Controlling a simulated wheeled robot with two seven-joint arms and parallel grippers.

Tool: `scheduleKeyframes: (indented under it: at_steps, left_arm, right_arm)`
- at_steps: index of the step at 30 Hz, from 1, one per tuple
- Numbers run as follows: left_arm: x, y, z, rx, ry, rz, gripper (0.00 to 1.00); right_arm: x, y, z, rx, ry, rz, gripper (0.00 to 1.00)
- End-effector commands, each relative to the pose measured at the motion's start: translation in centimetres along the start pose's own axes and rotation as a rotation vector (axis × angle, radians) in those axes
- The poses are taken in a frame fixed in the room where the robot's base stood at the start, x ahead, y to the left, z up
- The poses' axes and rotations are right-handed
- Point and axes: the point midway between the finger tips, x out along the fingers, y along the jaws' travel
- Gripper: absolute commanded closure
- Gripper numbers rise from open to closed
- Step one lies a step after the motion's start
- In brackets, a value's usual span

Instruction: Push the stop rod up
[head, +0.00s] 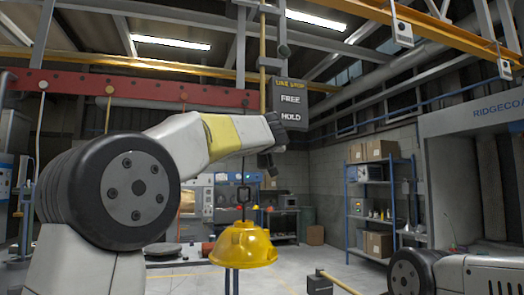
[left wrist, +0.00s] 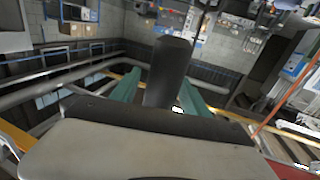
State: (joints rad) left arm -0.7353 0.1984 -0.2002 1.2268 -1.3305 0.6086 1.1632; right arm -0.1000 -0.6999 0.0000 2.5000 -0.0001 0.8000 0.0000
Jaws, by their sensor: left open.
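A dark sign (head: 291,101) reading LINE STOP, FREE and HOLD hangs near the middle of the head view. A grey vertical rod (head: 283,32), seemingly the stop rod, rises above the sign. My left gripper (head: 274,133) is at the sign's lower edge, its fingers mostly hidden. My right gripper is out of view.
A yellow hood (head: 243,245) hangs from a hook below my left arm. A red beam (head: 140,92) with knobs crosses the left side. Blue shelves (head: 378,200) with boxes stand at the back right. A yellow overhead rail (head: 420,35) runs across the upper right.

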Motion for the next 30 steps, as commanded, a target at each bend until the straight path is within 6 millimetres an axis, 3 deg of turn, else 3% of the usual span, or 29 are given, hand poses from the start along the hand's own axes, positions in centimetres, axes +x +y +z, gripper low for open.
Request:
scheduleKeyframes:
  at_steps: [7, 15, 16, 30]
  left_arm:
    - [0.12, -0.02, -0.01, 0.0, 0.0, 0.0, 0.47]
    - [0.1, -0.02, -0.01, 0.0, 0.0, 0.0, 0.98]
    - [0.1, -0.02, 0.0, 0.0, 0.0, 0.0, 1.0]
    - [0.09, -0.02, 0.01, 0.0, 0.0, 0.0, 1.0]
  right_arm:
    - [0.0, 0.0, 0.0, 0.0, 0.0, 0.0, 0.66]
    - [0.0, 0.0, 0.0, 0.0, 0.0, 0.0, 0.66]
    - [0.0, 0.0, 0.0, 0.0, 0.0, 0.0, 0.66]
    - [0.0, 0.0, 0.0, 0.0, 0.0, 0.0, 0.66]
